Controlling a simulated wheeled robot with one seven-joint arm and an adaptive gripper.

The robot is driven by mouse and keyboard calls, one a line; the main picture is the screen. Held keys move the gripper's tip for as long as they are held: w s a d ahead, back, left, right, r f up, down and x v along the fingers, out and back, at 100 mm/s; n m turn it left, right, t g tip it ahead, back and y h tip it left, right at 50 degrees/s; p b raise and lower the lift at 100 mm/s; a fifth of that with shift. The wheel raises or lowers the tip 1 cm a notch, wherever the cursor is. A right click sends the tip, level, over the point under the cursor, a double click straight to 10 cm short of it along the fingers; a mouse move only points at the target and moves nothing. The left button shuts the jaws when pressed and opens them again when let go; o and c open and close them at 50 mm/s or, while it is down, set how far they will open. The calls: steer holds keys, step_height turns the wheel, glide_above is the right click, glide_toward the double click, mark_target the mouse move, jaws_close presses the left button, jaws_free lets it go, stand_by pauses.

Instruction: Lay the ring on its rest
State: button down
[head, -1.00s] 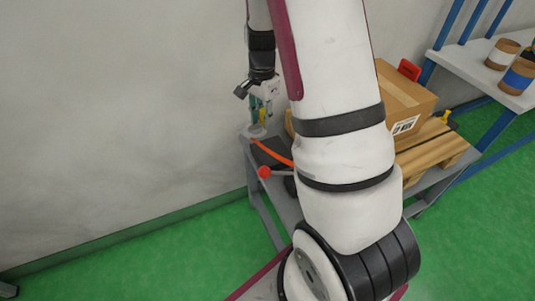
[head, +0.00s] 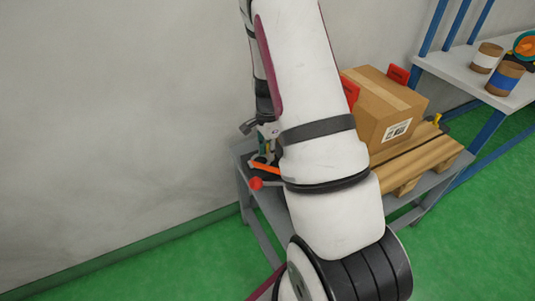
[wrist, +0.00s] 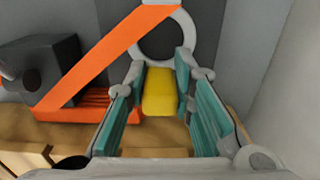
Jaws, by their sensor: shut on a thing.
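In the wrist view a pale grey ring (wrist: 191,38) stands out ahead of my fingertips, with a yellow tab (wrist: 158,95) at its near side. My gripper (wrist: 159,80) has its teal-padded fingers shut on the yellow tab. An orange slanted bar (wrist: 95,65) crosses the far part of the ring in this view; I cannot tell whether they touch. In the head view my gripper (head: 264,148) is low over the left end of the grey bench, close to the orange bar (head: 267,168). Which part is the rest is not clear.
A dark grey block (wrist: 48,65) stands left of the ring. The grey bench (head: 245,165) also carries a wooden pallet (head: 425,158) with a cardboard box (head: 385,105), right of my arm. A wall is close behind. A shelf (head: 455,68) with cans is at the right.

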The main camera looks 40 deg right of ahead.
steer(key=shift+f, duration=0.3)
steer(key=shift+f, duration=0.1)
steer(key=c, duration=1.4)
jaws_free()
steer(key=shift+o, duration=0.2)
